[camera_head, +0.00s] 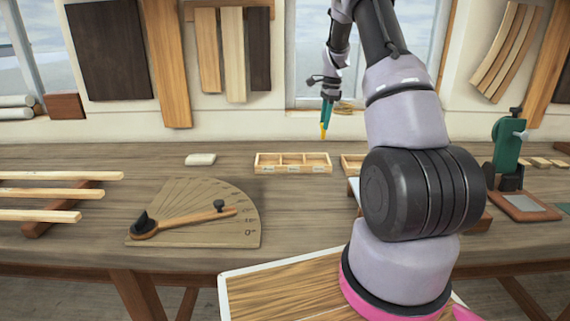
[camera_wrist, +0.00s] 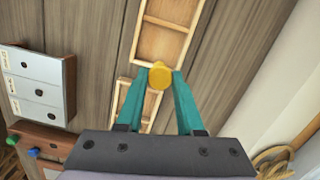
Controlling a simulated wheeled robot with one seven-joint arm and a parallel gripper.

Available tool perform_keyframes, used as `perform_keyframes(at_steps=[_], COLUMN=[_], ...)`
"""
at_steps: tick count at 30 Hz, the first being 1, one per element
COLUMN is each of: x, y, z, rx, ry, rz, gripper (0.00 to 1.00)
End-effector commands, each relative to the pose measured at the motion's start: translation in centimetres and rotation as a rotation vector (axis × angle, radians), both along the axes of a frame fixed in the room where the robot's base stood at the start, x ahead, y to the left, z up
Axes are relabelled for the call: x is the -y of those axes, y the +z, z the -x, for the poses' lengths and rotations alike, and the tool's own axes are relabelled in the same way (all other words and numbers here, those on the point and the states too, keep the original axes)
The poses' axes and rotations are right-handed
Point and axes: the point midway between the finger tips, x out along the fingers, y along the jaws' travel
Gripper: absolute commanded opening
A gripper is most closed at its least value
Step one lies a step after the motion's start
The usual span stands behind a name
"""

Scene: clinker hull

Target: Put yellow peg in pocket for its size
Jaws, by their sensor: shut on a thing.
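My gripper (camera_head: 327,112) has teal fingers and is shut on the yellow peg (camera_head: 322,131). It holds the peg in the air, above and behind the three-compartment wooden tray (camera_head: 292,171). In the wrist view the peg (camera_wrist: 160,76) shows end-on as a round yellow top between the fingertips. Wooden trays lie below it: one reaches to the top edge (camera_wrist: 138,30), and another (camera_wrist: 122,100) is partly hidden by the fingers. The tray has small labels on its front, too small to read. The compartments I can see look empty.
A light block with labelled plates and dark holes (camera_wrist: 40,66) lies left in the wrist view. Below it is a brown rack (camera_wrist: 50,140) with green and blue pieces.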

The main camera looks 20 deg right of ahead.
Motion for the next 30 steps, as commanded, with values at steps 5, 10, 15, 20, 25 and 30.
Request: perform_keyframes(at_steps=[5,10,15,20,25,30], x=[0.1,0.0,0.0,0.0,0.0,0.0], y=[-1.4,-3.5,-5.1,-5.8,-5.9,-5.9], z=[-0.1,-0.1,-0.1,-0.1,-0.1,-0.1], rx=[-0.004,-0.002,-0.001,-0.001,0.000,0.000], ry=[0.000,0.000,0.001,0.001,0.001,0.001], rz=[0.000,-0.001,0.000,0.000,0.000,0.000], gripper=[0.00,0.00,0.00,0.00,0.00,0.59])
